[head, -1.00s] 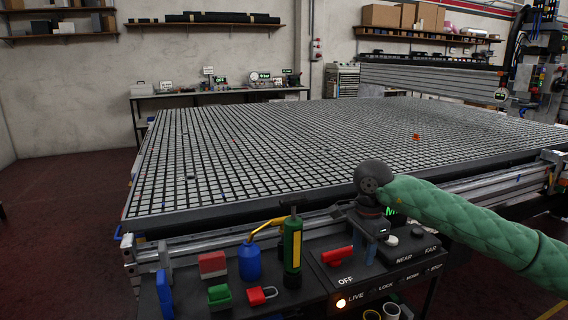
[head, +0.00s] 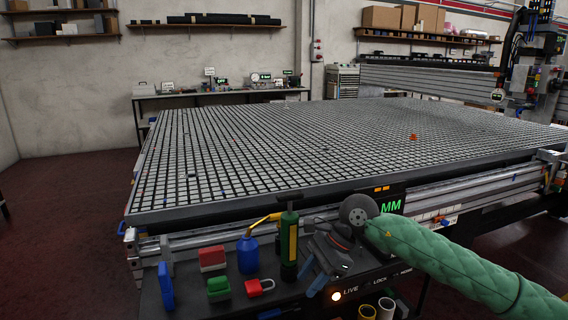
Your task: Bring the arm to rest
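My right arm in its green padded sleeve (head: 450,262) comes in from the lower right over the control panel. Its dark wrist joint (head: 358,211) is beside the green MM display. My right gripper (head: 311,276) points down and to the left above the panel's left part. Its two blue-grey fingers stand apart with nothing seen between them. The gripper and wrist hide the red switch handle and much of the panel lettering. The LIVE lamp (head: 337,296) glows. My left gripper is not in view.
The grid table (head: 300,150) fills the middle, with a small orange piece (head: 413,137) on it. Cups (head: 386,306) sit at the front.

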